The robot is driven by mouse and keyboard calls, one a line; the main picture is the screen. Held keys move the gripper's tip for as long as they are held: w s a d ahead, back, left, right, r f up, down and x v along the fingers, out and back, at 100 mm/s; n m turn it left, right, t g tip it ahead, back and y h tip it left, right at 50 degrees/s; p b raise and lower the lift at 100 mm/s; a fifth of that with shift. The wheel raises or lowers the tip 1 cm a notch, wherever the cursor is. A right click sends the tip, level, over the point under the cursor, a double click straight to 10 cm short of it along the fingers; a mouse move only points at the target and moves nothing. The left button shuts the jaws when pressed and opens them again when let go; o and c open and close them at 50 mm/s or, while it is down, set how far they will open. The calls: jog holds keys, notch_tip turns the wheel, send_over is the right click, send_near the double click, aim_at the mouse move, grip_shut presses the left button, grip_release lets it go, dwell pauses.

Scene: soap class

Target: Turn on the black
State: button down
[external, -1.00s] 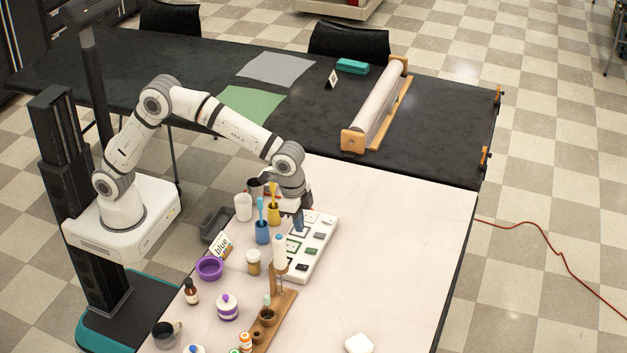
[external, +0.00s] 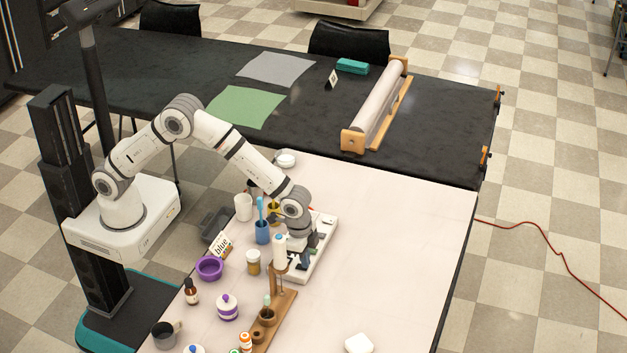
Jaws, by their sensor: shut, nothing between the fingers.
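A white switch panel (external: 327,235) with several small coloured rectangular switches lies on the pale table. My gripper (external: 302,260) points down over the middle to near part of the panel, with its fingers shut and empty. The gripper and wrist hide most of the switches, including any black one, so its state does not show. I cannot tell whether the fingertips touch the panel.
Left of the panel stand a white cup (external: 243,207), a blue cup with a brush (external: 262,232), a jar (external: 253,262) and a purple bowl (external: 209,268). A wooden stand (external: 275,318) is close in front. The table's right side is mostly clear.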

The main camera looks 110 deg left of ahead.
jog(key=shift+f, duration=0.2)
jog(key=shift+w+f+b, duration=0.1)
jog(key=shift+f+b, duration=0.2)
jog(key=shift+f, duration=0.05)
jog(key=shift+r, duration=0.2)
jog(key=shift+s+f, duration=0.1)
jog(key=shift+s, duration=0.1)
jog(key=shift+s, duration=0.25)
jog(key=shift+s+r, duration=0.2)
jog(key=shift+s, duration=0.15)
jog(key=shift+r, duration=0.1)
